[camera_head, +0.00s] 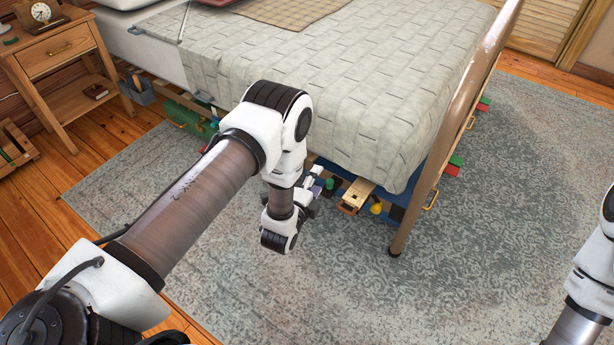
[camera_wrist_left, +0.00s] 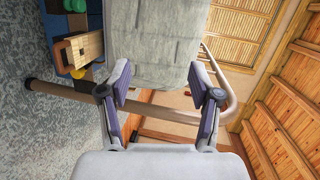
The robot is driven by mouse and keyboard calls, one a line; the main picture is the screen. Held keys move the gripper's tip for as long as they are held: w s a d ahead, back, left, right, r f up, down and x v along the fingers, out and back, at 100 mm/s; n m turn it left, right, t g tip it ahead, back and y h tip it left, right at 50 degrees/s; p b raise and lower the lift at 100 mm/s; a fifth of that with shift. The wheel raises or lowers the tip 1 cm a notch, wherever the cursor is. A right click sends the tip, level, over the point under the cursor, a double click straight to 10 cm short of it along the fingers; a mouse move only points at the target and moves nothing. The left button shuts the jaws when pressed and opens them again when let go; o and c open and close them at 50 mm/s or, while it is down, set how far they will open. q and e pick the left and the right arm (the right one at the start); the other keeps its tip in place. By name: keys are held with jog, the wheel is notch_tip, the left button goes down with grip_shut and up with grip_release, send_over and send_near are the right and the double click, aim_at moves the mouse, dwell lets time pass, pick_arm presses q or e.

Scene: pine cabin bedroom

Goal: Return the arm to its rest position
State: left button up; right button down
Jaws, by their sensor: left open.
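My left arm reaches in from the left in the head view, over the rug toward the side of the bed. My left gripper (camera_head: 314,184) is at its end, partly hidden by the wrist links, low beside the hanging blanket. In the left wrist view the left gripper (camera_wrist_left: 160,92) has its two fingers well apart, with nothing between them. The bed blanket (camera_wrist_left: 158,45) and the bed's metal end rail show beyond the fingers. Part of my right arm shows at the right edge of the head view; its gripper is out of view.
The bed (camera_head: 330,75) fills the top middle. Its metal footboard post (camera_head: 428,180) stands right of my left gripper. A wooden box (camera_head: 356,195) and toys show under the bed edge. A nightstand (camera_head: 62,58) is at top left. The rug (camera_head: 480,220) is clear right of the post.

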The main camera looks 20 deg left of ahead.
dwell(0.4)
pick_arm(q)
jog(key=s+f+n+g, duration=0.3)
jog(key=s+n+g, duration=0.25)
jog(key=s, duration=0.65)
jog(key=s+a+f+n+g, duration=0.15)
jog(key=s+n+g, duration=0.4)
jog(key=s, duration=0.55)
jog(key=s+d+f+n+g, duration=0.1)
jog(key=s+f+n+g, duration=0.35)
jog(key=s, duration=0.75)
notch_tip(320, 180, up, 22)
jog(key=n+p, duration=0.2)
jog(key=p, duration=1.8)
jog(key=shift+w+a+f, duration=0.15)
jog(key=shift+a, duration=0.1)
